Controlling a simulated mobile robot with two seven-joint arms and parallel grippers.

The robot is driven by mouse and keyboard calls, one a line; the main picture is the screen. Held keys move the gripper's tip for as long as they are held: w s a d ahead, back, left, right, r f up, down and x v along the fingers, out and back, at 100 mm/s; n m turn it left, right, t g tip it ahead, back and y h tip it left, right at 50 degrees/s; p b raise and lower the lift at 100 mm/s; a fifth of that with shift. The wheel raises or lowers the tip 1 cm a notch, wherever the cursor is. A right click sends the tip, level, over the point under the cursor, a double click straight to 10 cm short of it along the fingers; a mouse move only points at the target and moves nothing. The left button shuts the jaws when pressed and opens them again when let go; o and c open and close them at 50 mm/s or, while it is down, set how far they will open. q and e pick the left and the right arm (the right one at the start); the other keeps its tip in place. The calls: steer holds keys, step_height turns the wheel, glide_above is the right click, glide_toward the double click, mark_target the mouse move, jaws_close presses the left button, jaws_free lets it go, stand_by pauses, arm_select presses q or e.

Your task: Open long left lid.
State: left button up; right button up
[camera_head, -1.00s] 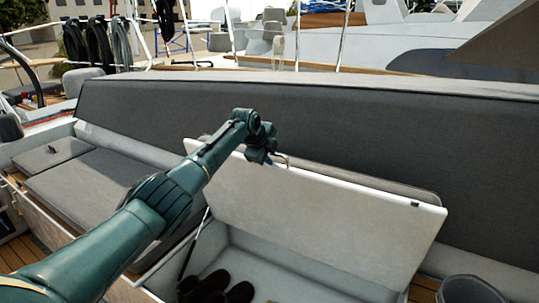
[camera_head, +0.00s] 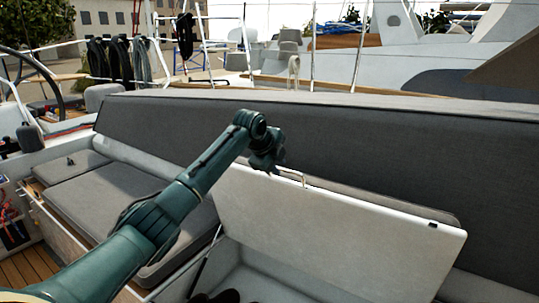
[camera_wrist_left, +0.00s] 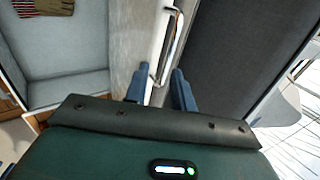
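The long lid (camera_head: 335,235) stands raised, its pale underside facing me, leaning back toward the dark backrest. A metal handle (camera_head: 291,178) sits at its top edge; it also shows in the left wrist view (camera_wrist_left: 171,42). My left gripper (camera_head: 272,163) is just above and left of the handle. In the left wrist view its blue fingers (camera_wrist_left: 159,82) are apart, with the handle's near end and the lid's edge in line with the gap. I see no firm grip. My right gripper is out of view.
Below the lid is the open locker (camera_head: 250,284), with dark items low in it; striped gloves (camera_wrist_left: 42,8) show in the wrist view. Grey seat cushions (camera_head: 95,208) lie to the left. The long backrest (camera_head: 370,140) runs behind the lid.

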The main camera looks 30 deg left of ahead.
arm_select(q)
steer(key=v, duration=0.6)
steer(key=shift+s+r+b, duration=0.15)
steer(key=shift+r+b, duration=0.05)
steer(key=shift+b, duration=0.15)
steer(key=shift+f, duration=0.1)
steer(key=s+d+f+n+h, duration=0.1)
steer(key=s+d+f+n, duration=0.35)
steer(key=f, duration=0.85)
steer(key=s+d+f+n+h, duration=0.1)
steer(key=s+d+f, duration=0.4)
steer(key=d+f, duration=0.65)
steer(key=s+d+f+n+t+h, duration=0.15)
steer(key=s+f+n, duration=0.25)
steer(key=s+f, duration=0.65)
steer(key=s+d+n+t, duration=0.1)
steer(key=s+n, duration=0.5)
steer(key=s, duration=1)
steer(key=shift+s+d+f+y, duration=0.3)
steer(key=shift+d+f+y, duration=0.05)
steer(key=shift+d, duration=0.2)
